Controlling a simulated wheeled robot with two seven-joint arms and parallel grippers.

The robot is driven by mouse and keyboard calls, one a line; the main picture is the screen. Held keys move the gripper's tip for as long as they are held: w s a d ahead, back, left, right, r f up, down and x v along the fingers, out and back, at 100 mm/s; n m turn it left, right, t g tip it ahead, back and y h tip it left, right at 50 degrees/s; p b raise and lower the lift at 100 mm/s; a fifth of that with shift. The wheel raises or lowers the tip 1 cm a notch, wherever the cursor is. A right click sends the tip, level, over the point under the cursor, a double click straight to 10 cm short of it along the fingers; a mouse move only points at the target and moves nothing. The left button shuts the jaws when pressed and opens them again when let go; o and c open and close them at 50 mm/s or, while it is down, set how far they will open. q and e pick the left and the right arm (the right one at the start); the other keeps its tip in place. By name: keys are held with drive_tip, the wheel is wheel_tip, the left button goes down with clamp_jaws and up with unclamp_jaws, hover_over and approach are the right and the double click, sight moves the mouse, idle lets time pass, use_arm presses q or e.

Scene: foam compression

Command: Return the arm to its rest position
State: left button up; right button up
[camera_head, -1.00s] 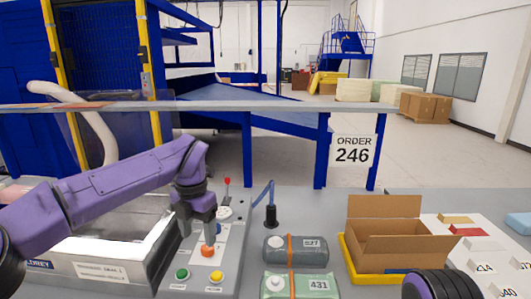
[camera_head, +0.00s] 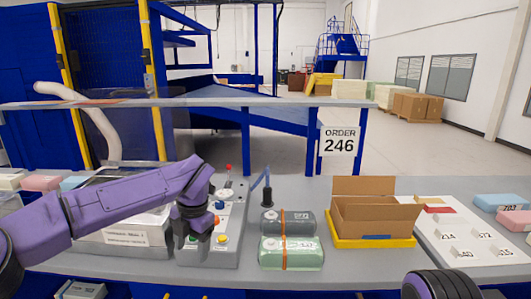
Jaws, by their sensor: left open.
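My purple left arm reaches in from the left. Its dark grey left gripper (camera_head: 192,243) points down over the grey control panel (camera_head: 226,256), its two fingers apart with nothing held between them. The panel carries a red-topped lever (camera_head: 229,168), a blue button (camera_head: 219,205), an orange button (camera_head: 218,219) and a yellow button (camera_head: 222,239) just right of the fingers. The gripper partly covers the panel's left part. Whether the fingertips touch the panel cannot be told. Of my right arm only a dark ribbed part shows at the bottom right; its gripper is out of view.
Two strapped packs, one dark grey (camera_head: 296,222) and one green (camera_head: 303,257), lie right of the panel. An open cardboard box (camera_head: 376,217) sits in a yellow tray (camera_head: 372,243). A white numbered board (camera_head: 470,259) lies farther right. A white box (camera_head: 128,236) is under my left arm.

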use_arm(q)
drive_tip(key=s+a+f+m+t+y, duration=0.2)
drive_tip(key=s+f+m, duration=0.25)
drive_tip(key=f, duration=0.55)
drive_tip(key=s+a+f+m+t+y+b, duration=0.1)
drive_tip(key=s+a+f+m+t+y, duration=0.3)
drive_tip(key=f, duration=0.6)
drive_tip(key=s+a+f+m, duration=0.1)
drive_tip(key=s+f+m, duration=0.3)
drive_tip(key=f, duration=0.6)
drive_tip(key=s+a+f+m+g+h, duration=0.1)
drive_tip(key=s+m, duration=0.3)
drive_tip(key=s, duration=0.4)
drive_tip(key=s+a+f+m+g+h, duration=0.1)
drive_tip(key=s+a+f+m+h, duration=0.1)
drive_tip(key=s, duration=0.6)
drive_tip(key=s+a+f+m+g+h, duration=0.1)
drive_tip(key=s+a+f+m, duration=0.1)
drive_tip(key=s+f+m, duration=0.3)
drive_tip(key=s, duration=0.3)
drive_tip(key=shift+m+b, duration=0.3)
drive_tip(key=shift+m, duration=0.05)
drive_tip(key=shift+a, duration=0.1)
